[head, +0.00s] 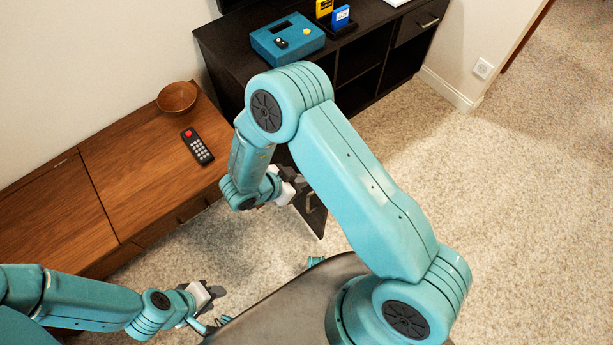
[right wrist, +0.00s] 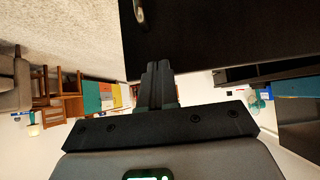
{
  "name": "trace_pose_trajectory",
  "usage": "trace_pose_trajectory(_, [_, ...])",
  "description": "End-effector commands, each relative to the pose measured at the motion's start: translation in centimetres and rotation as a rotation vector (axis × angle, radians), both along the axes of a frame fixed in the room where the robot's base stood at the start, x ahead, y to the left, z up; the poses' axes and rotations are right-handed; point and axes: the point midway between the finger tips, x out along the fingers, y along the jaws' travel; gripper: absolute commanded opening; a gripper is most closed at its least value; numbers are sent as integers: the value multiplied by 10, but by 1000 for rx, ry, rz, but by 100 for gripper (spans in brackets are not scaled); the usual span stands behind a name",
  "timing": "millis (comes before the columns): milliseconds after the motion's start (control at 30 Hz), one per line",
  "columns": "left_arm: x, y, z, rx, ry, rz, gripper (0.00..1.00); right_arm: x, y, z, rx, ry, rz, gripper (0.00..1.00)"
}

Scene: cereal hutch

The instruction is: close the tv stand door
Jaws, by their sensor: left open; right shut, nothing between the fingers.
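The dark tv stand (head: 345,62) stands against the wall at the top of the head view. Its door (head: 317,217) is a dark panel standing open, swung out toward me and partly hidden behind my right arm. In the right wrist view the door (right wrist: 225,30) fills the top, with a pale handle (right wrist: 138,10) at its left. My right gripper (head: 296,177) is at the door, shut and empty; its fingers (right wrist: 158,80) reach the panel's lower edge in the wrist view. I cannot tell whether they touch. My left gripper (head: 214,292) is open, low and away from the door.
A brown wooden cabinet (head: 135,175) stands at left, with a bowl (head: 177,97) and a remote (head: 197,146) on top. A teal box (head: 287,40) sits on the tv stand. Carpet (head: 510,190) at right is clear.

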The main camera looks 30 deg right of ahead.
Motion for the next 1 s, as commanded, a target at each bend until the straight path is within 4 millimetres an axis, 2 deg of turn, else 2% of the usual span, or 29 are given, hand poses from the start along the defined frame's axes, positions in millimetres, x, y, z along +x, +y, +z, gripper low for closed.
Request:
trace_pose_trajectory(100, [0,0,-1,0,0,0,40,0,-14,0,0,1,-3,0])
trace_pose_trajectory(200, [0,0,-1,0,0,0,40,1,-19,0,0,1,1,0])
trace_pose_trajectory(733, [0,0,-1,0,0,0,40,0,-27,1,0,1,15,0])
trace_pose_trajectory(867, [0,0,-2,0,0,0,40,-1,-42,0,1,3,55,0])
trace_pose_trajectory(1000, [0,0,-3,0,0,0,40,-1,-70,0,1,4,135,0])
